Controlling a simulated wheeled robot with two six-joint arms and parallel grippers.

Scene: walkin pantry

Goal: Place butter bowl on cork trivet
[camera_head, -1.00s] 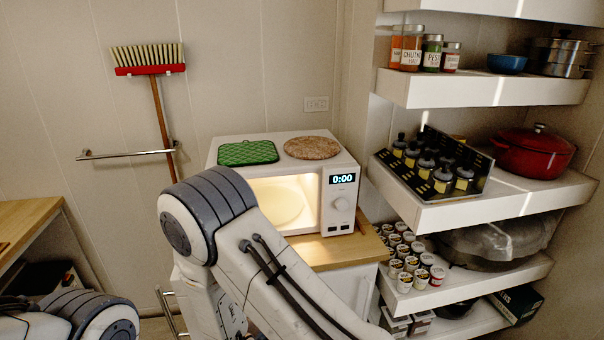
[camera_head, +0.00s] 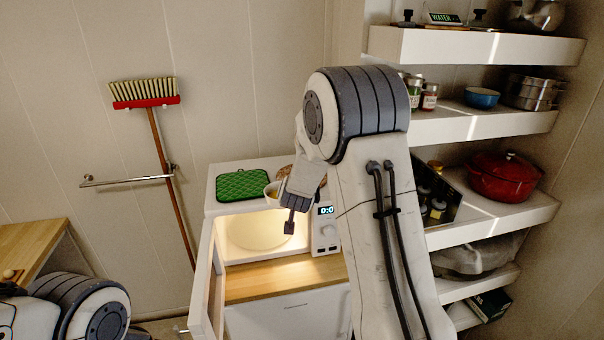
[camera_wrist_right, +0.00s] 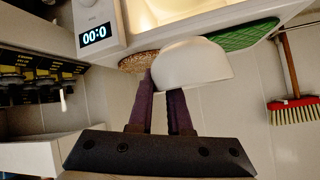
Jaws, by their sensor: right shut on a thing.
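The white butter bowl (camera_wrist_right: 193,65) is held in my right gripper (camera_wrist_right: 166,90), whose two fingers are shut on its edge in the right wrist view. The brown cork trivet (camera_head: 285,172) lies on the microwave, mostly hidden by my right arm. In the wrist view the trivet (camera_wrist_right: 133,63) shows beside the bowl, partly covered by it. I cannot tell whether the bowl touches anything. My left gripper is out of view.
A green quilted potholder (camera_head: 243,185) lies on the microwave (camera_head: 220,207) left of the bowl. The lit microwave stands with its door (camera_head: 207,275) open. Shelves (camera_head: 480,48) with jars and pots stand at the right. A broom (camera_head: 146,102) and rail (camera_head: 120,181) are on the wall.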

